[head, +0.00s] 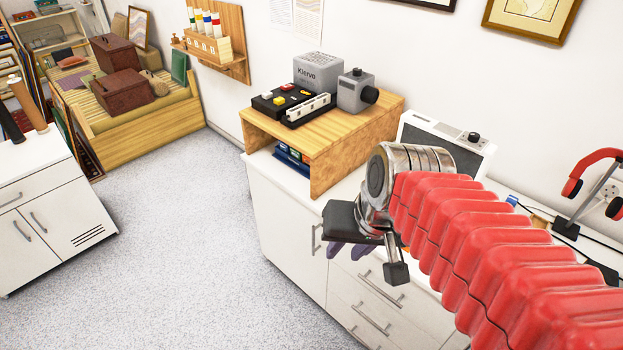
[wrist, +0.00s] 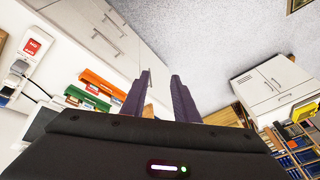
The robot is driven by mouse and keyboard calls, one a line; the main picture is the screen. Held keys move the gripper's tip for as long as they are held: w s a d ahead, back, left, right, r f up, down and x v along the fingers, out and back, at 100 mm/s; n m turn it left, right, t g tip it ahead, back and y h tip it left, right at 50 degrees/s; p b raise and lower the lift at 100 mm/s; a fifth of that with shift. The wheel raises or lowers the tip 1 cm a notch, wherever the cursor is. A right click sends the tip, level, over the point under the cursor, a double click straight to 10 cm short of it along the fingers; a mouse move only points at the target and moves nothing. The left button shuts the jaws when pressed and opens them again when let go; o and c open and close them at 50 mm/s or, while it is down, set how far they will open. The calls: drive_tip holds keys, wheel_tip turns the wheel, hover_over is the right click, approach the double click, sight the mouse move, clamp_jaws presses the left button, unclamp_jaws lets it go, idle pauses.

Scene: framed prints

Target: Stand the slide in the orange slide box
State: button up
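My gripper (head: 348,249) hangs in front of the white drawer cabinet in the head view. Its two purple fingers also show in the wrist view (wrist: 160,80), spread apart with nothing visible between them. Long orange and green items lie on the white worktop left of the fingers in the wrist view; the upper orange one (wrist: 103,83) may be the orange slide box. In the head view my arm hides most of that area, and only a small orange bit shows beside the wrist. I cannot make out the slide in either view.
The white drawer cabinet (head: 283,212) carries a wooden riser (head: 352,147) with grey devices on top. A grey-screened panel (head: 436,143) stands behind my arm. A red headset (head: 590,174) on a stand is at the right. The speckled floor left of the cabinet is clear.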

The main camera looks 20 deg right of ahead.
drive_tip(key=s+r+n, duration=0.1)
drive_tip(key=s+a+r+n+t+h, duration=0.1)
drive_tip(key=n, duration=0.1)
drive_tip(key=shift+r+t, duration=0.1)
drive_tip(key=shift+t, duration=0.2)
idle(1.2)
